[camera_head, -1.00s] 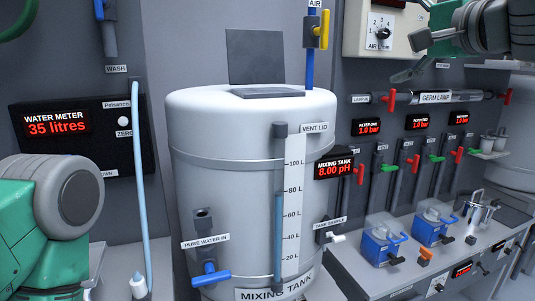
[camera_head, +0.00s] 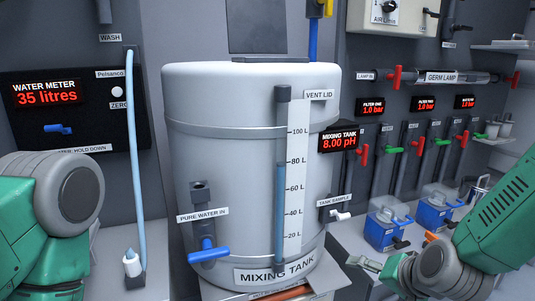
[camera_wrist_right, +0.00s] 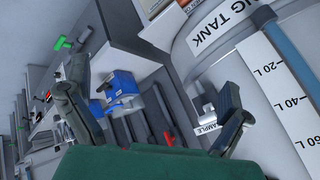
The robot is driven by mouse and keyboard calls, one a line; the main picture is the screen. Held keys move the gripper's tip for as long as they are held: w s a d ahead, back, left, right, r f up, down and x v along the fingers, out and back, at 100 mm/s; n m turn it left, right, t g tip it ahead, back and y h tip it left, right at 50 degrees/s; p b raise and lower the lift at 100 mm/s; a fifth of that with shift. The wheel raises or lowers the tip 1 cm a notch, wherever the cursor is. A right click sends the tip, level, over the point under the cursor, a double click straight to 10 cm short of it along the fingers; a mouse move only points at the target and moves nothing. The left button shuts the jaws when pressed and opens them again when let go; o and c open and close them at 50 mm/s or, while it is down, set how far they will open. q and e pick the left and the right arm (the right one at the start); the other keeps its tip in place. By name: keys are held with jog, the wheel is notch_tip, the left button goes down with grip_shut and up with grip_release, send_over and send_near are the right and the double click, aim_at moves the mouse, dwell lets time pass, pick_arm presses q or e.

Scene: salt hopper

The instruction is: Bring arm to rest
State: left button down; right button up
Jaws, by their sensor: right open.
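My right arm (camera_head: 495,225) comes in from the right edge of the head view, low in front of the bench. Its gripper (camera_head: 370,272) is at the bottom, right of the mixing tank (camera_head: 225,155). In the right wrist view my right gripper (camera_wrist_right: 150,95) has its two fingers wide apart with nothing between them. The tank's white sample tap (camera_wrist_right: 203,106) shows near one finger. My left arm (camera_head: 60,205) is folded at the left edge of the head view. Its gripper is out of view.
Two blue units (camera_head: 388,225) stand on the bench behind my right arm. A blue pure water handle (camera_head: 208,250) sticks out of the tank front. A light blue hose (camera_head: 135,160) hangs left of the tank. The tank's lid panel (camera_head: 257,27) stands upright.

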jog(key=s+d+f+n+g+h+b, duration=0.1)
jog(key=s+d+f+n+g+b, duration=0.1)
jog(key=s+f, duration=1.1)
jog(key=s+d+f+n+g+h+b, duration=0.1)
jog(key=s+d+f+n+g+b, duration=0.2)
jog(key=s+f, duration=1)
jog(key=s+n+g, duration=0.2)
jog(key=s, duration=0.2)
jog(key=shift+d+f+n, duration=0.25)
jog(key=shift+f+n, duration=0.05)
jog(key=shift+f, duration=0.1)
jog(key=shift+d, duration=0.2)
jog(key=shift+w, duration=0.1)
